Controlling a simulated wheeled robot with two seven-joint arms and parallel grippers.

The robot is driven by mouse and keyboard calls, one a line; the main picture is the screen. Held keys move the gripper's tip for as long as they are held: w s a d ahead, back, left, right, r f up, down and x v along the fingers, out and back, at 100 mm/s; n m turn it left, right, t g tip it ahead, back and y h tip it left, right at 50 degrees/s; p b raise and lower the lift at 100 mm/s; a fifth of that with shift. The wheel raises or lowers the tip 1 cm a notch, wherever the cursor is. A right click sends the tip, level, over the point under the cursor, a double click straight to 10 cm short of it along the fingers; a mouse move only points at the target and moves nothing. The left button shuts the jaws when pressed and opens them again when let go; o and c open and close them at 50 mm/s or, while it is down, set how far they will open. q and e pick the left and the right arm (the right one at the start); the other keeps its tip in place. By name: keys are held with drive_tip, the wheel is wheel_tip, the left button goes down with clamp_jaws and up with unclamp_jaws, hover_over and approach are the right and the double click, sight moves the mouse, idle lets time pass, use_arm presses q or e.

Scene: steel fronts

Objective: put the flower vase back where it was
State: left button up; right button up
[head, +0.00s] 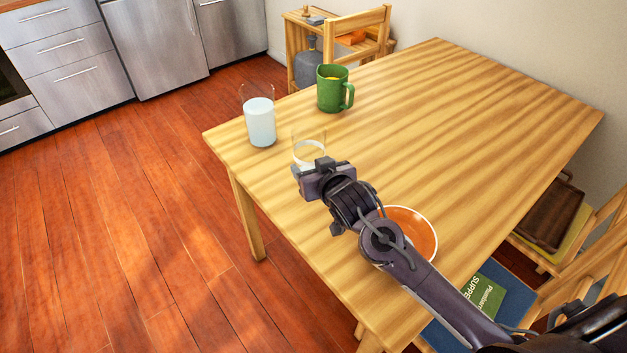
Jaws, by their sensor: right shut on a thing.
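My right gripper (314,168) reaches in from the lower right over the left edge of the table and is shut. A clear glass vessel (309,142) with a pale band low in it is at its jaws, and the gripper hides its lower part. I take this to be the thing held. No flowers show in it, and I cannot tell whether it is the flower vase or whether its base touches the table. No other vase with flowers is in view. My left gripper is not in view.
On the wooden table (450,110) stand a tall glass of white liquid (260,122), a green mug (331,92) and an orange bowl (411,230), partly behind my arm. The table's middle and far right are clear. Chairs (573,262) stand at the right; a green book (485,296) lies on one.

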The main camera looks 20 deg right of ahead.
drive_tip(key=shift+f, duration=2.05)
drive_tip(key=shift+f, duration=0.1)
drive_tip(key=o, duration=1.2)
drive_tip(key=v, duration=1.2)
drive_tip(key=shift+a, duration=0.1)
